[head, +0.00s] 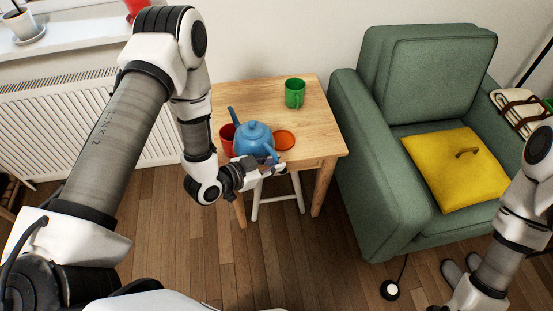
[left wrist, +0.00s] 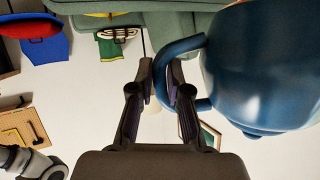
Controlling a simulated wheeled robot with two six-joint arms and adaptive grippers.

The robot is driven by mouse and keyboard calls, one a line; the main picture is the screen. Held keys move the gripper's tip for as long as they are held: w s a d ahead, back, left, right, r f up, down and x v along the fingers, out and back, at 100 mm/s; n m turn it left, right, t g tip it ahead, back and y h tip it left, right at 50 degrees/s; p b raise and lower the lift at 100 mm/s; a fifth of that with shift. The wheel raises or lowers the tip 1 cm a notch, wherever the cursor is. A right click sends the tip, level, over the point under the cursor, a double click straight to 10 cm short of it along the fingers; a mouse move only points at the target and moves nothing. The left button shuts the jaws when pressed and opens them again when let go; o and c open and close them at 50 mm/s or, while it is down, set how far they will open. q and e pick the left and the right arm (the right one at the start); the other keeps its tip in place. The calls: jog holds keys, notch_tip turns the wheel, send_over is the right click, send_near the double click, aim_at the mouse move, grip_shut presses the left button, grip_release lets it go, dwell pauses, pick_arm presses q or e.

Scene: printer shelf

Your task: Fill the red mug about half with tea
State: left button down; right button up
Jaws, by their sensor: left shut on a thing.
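The blue teapot (head: 255,138) is at the front of the small wooden table, lid on top, looking roughly upright. Its spout points up and left, near the red mug. My left gripper (head: 262,170) is shut on the teapot's handle (left wrist: 172,47); the teapot body (left wrist: 262,65) fills the right of the left wrist view. I cannot tell whether the teapot touches the table. The red mug (head: 227,139) stands just left of the teapot, partly hidden by it and my arm; its inside is not visible. My right gripper is out of view.
A green mug (head: 294,93) stands at the back of the table (head: 312,128). A green armchair (head: 375,150) with a yellow cushion (head: 455,170) stands close on the right. A radiator (head: 85,120) is behind my left arm.

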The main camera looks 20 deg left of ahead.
pick_arm(q)
jog(key=shift+f+n+h+b, duration=0.35)
jog(key=shift+f+b, duration=0.2)
jog(key=shift+f, duration=0.45)
jog(key=shift+r, duration=0.1)
jog(key=shift+s+d+r+n+p, duration=0.1)
jog(key=shift+d+r+n+p, duration=0.2)
jog(key=shift+r, duration=0.4)
jog(key=shift+r+h, duration=0.2)
jog(key=shift+h, duration=0.05)
dwell(0.6)
